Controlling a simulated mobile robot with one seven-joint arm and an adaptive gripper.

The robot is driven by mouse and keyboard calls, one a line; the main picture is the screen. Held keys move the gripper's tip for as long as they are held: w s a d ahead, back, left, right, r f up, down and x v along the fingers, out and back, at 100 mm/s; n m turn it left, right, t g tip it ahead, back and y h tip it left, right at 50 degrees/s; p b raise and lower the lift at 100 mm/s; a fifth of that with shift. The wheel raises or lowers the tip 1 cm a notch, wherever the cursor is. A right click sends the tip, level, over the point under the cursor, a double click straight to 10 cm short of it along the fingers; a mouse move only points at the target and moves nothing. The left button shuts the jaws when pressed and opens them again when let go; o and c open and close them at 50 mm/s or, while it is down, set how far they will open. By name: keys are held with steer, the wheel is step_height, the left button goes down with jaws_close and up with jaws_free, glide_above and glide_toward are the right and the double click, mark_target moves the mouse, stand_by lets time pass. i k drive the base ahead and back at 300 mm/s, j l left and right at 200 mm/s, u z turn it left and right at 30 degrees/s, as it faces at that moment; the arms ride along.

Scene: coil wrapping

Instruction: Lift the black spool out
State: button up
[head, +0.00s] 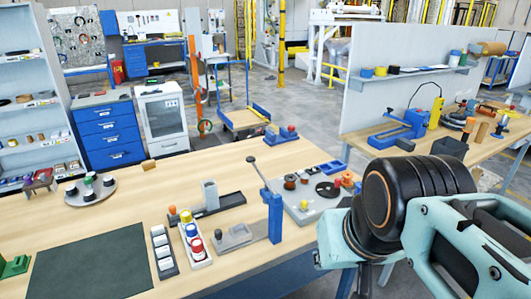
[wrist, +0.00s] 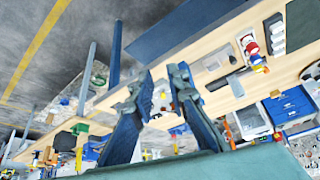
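A black round piece (head: 328,190), apparently the black spool, sits on a light grey base (head: 310,214) at the right part of the wooden table. Brown spool-like pieces (head: 290,182) stand beside it at the left. Whether it sits in a recess is too small to tell. In the wrist view my gripper (wrist: 165,82) has its two fingers spread apart, with nothing seen held between them. The gripper's fingers are not visible in the head view, and I cannot make out the black spool in the wrist view.
A blue lever press (head: 273,212) stands just left of the grey base. Colored-cap bottles (head: 191,235) and a dark green mat (head: 80,268) lie further left. My arm fills the lower right of the head view. A grey partition (head: 385,100) stands behind.

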mark_target(290, 185)
steer(key=i+l+u, duration=0.45)
steer(key=i+l, duration=0.4)
steer(key=i, duration=0.1)
